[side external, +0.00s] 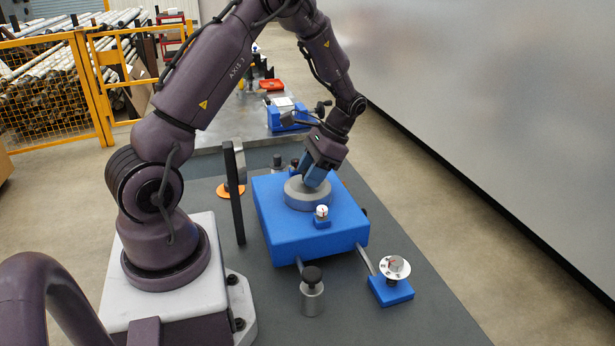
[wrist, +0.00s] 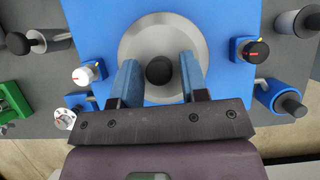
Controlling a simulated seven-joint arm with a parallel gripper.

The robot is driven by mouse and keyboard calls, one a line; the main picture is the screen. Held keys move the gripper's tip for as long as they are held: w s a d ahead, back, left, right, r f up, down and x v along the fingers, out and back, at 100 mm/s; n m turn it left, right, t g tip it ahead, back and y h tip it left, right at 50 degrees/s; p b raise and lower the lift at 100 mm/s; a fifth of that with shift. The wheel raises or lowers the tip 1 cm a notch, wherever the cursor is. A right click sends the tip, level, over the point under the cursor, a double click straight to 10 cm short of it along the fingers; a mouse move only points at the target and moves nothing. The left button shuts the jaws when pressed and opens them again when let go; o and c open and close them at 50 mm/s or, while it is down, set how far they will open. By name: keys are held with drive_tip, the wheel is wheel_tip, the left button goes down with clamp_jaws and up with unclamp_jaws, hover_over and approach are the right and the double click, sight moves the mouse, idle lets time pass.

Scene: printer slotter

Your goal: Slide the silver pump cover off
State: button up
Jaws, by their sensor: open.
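The silver pump cover (side external: 304,199) is a round grey disc on top of a blue block (side external: 305,234). In the wrist view the cover (wrist: 140,32) has a black knob (wrist: 159,71) at its middle. My gripper (side external: 313,180) is over the cover, tilted down at it. In the wrist view my gripper (wrist: 160,72) is open, with one blue finger on each side of the knob. I cannot tell whether the fingers touch it. The knob is hidden by my gripper in the side view.
A small white dial (side external: 321,212) sits at the block's front edge. A larger white dial (side external: 394,267) on a blue base and a silver cylinder with a black knob (side external: 312,290) stand in front. A black post (side external: 234,190) stands left of the block.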

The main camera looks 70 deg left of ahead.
drive_tip(key=shift+s+f, duration=0.15)
drive_tip(key=shift+f, duration=0.1)
clamp_jaws()
drive_tip(key=shift+s+r, duration=0.1)
drive_tip(key=shift+r, duration=0.2)
drive_tip(key=shift+w+r, duration=0.2)
drive_tip(key=shift+r, duration=3.15)
